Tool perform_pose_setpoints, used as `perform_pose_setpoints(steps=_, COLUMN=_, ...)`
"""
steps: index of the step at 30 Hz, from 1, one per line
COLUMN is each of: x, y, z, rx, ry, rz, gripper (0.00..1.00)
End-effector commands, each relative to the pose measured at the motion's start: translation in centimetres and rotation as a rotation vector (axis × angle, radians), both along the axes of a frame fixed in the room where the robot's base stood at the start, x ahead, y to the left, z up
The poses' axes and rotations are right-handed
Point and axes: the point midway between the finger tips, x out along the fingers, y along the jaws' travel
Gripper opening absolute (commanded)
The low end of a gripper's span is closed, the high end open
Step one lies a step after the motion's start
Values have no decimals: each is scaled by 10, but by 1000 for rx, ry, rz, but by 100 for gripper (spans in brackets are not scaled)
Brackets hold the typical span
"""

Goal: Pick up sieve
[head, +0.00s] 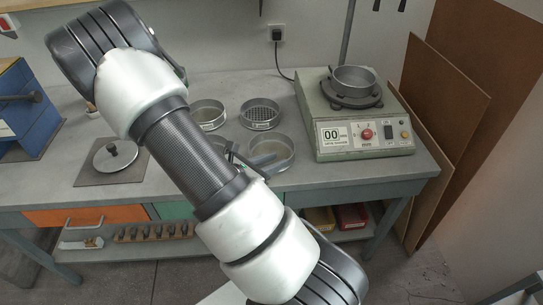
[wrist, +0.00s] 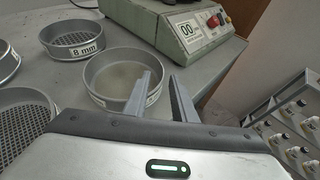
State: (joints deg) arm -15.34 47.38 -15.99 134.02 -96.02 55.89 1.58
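Several round metal sieves stand on the grey bench. The nearest to my gripper is a fine-mesh sieve (head: 283,151), also in the wrist view (wrist: 110,72), with a pale label on its outer side. Others are a sieve at the back left (head: 207,110), a coarse-mesh sieve (head: 259,112) marked 8 mm in the wrist view (wrist: 72,38), and one partly hidden behind my arm. My gripper (wrist: 160,76) is open, its fingers apart at the fine-mesh sieve's right wall. The left finger overlaps the wall in the picture; contact is unclear.
A green shaker machine (head: 362,128) with a metal pan (head: 355,78) on top stands behind and right of the sieves. A square plate with a round lid (head: 115,155) lies at left. A blue cabinet (head: 30,105) stands at the far left. Bare bench lies between shaker and front edge.

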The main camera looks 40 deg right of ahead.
Motion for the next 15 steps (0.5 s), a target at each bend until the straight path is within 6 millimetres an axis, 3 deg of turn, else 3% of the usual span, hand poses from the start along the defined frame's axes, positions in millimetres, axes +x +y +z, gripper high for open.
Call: perform_pose_setpoints(steps=15, x=3, y=-48, z=-23, rx=0, ry=-1, rz=0, gripper=24)
